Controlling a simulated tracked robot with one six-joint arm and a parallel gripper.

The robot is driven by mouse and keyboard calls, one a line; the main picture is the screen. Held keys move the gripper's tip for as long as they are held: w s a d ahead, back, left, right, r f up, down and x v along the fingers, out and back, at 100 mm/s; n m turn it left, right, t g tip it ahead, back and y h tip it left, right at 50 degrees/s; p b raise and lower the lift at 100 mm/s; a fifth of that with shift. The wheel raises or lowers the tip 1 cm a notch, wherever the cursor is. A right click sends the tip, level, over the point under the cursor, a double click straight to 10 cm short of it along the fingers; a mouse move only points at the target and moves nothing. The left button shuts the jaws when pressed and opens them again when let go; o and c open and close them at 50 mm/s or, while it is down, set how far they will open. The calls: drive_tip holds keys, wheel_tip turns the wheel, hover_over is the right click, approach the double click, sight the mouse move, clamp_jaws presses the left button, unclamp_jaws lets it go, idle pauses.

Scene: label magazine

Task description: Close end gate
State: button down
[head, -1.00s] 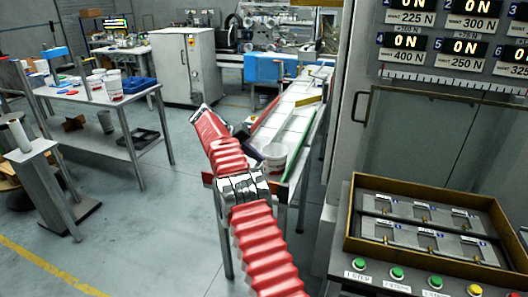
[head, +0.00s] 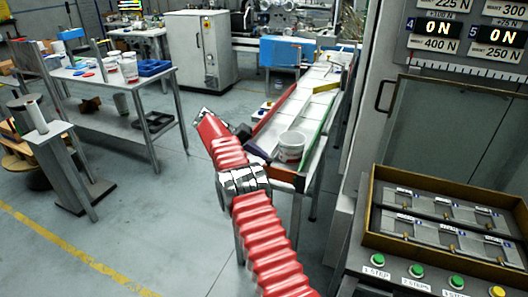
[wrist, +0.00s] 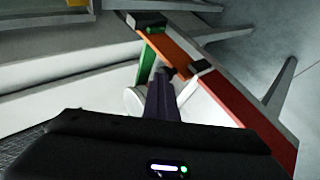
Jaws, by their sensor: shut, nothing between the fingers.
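A long white label channel (head: 300,104) has a red side rail (head: 272,112) on its left and a green rail (head: 318,117) on its right. At its near end is an orange-brown end bar (head: 288,176), which may be the end gate; what looks like the same bar (wrist: 172,50) shows between dark end pieces in the wrist view. My dark gripper (head: 258,153) is at the channel's near left corner. In the wrist view its fingers (wrist: 163,85) are together and empty, pointing toward the bar. I cannot tell whether they touch it. The gate's exact position is unclear.
A grey cabinet with a brown-rimmed tray (head: 372,205) and lit buttons is on the right. A side table (head: 85,79) is on the left. The floor between is free.

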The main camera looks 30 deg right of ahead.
drive_tip(key=shift+a+f, duration=0.15)
drive_tip(key=shift+f, duration=0.65)
drive_tip(key=shift+w, duration=0.1)
drive_tip(key=v, duration=0.8)
drive_tip(key=shift+d+r, duration=0.25)
drive_tip(key=shift+r, duration=0.2)
